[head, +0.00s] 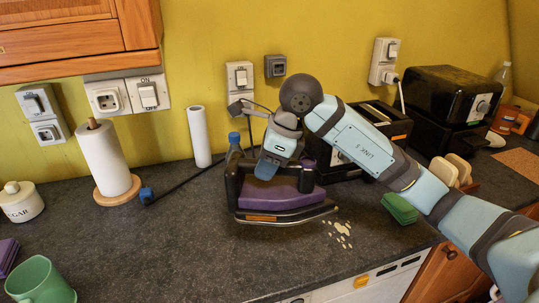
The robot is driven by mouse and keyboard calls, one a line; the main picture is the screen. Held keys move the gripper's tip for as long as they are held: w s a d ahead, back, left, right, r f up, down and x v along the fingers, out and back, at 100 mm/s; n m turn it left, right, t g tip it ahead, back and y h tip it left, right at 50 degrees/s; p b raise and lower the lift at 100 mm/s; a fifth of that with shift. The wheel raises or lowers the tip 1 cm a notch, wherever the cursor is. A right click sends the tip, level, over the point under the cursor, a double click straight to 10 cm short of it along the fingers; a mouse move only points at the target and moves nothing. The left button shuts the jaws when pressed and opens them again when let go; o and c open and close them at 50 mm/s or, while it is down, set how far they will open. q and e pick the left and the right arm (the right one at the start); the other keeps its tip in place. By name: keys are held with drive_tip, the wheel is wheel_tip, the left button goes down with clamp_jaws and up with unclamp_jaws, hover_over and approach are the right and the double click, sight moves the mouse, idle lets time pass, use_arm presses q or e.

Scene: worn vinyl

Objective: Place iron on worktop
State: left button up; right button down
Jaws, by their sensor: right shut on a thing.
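The iron (284,201) is purple and black with a pale soleplate edge. It is in the middle of the head view, over the dark speckled worktop (180,255). My right gripper (268,172) reaches in from the right and is shut on the iron's top part. The fingertips are partly hidden against the iron. The iron looks roughly level; I cannot tell whether its soleplate touches the worktop. My left gripper is not in view.
A paper towel roll (104,160), sugar jar (20,202) and green mug (40,281) stand at left. A toaster (385,125) is behind my arm. Green sponges (400,208) and pale spots (341,233) lie right of the iron. The worktop's left middle is clear.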

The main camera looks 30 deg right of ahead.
sight(267, 210)
wheel_tip(267, 210, down, 13)
drive_tip(key=shift+f, duration=0.1)
idle(0.5)
drive_tip(key=shift+f, duration=0.1)
drive_tip(key=c, duration=1.2)
unclamp_jaws()
drive_tip(key=shift+f, duration=0.2)
drive_tip(key=shift+c, duration=0.2)
drive_tip(key=o, duration=0.4)
drive_tip(key=shift+r, duration=0.1)
drive_tip(key=shift+o, duration=0.2)
drive_tip(key=shift+s, duration=0.1)
